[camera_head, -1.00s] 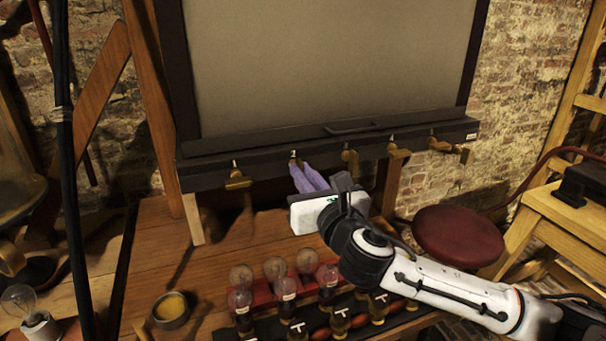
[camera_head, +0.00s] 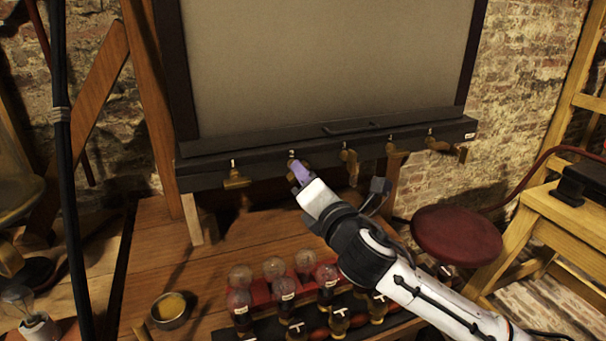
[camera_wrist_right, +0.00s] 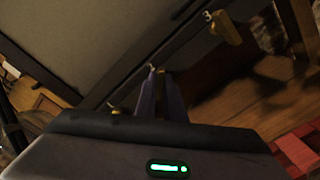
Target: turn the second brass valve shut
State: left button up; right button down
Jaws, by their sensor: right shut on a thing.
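Brass valves hang in a row under the dark rail of the large grey panel. The second brass valve from the left (camera_head: 293,163) is partly hidden behind the purple fingers of my right gripper (camera_head: 300,172). My right gripper is shut on this valve; its arm comes in from the lower right. In the right wrist view the two fingers (camera_wrist_right: 162,97) reach up to the rail, with a small pale tip of the valve (camera_wrist_right: 153,69) at their ends. The valve's handle angle is hard to tell. My left gripper is not in view.
The first valve (camera_head: 236,178) hangs to the left and the third valve (camera_head: 349,160) close to the right. Bulb-topped jars (camera_head: 239,300) and a small bowl (camera_head: 171,309) stand on the wooden bench (camera_head: 150,255). A red stool (camera_head: 457,236) is at right.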

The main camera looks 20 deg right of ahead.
jog(key=shift+f+m, duration=0.2)
jog(key=shift+m, duration=3.6)
jog(key=c, duration=1.9)
grip_release()
jog(key=shift+o, duration=0.2)
jog(key=s+b, duration=0.1)
jog(key=s, duration=0.9)
jog(key=shift+s+d, duration=0.2)
jog(key=shift+d, duration=0.05)
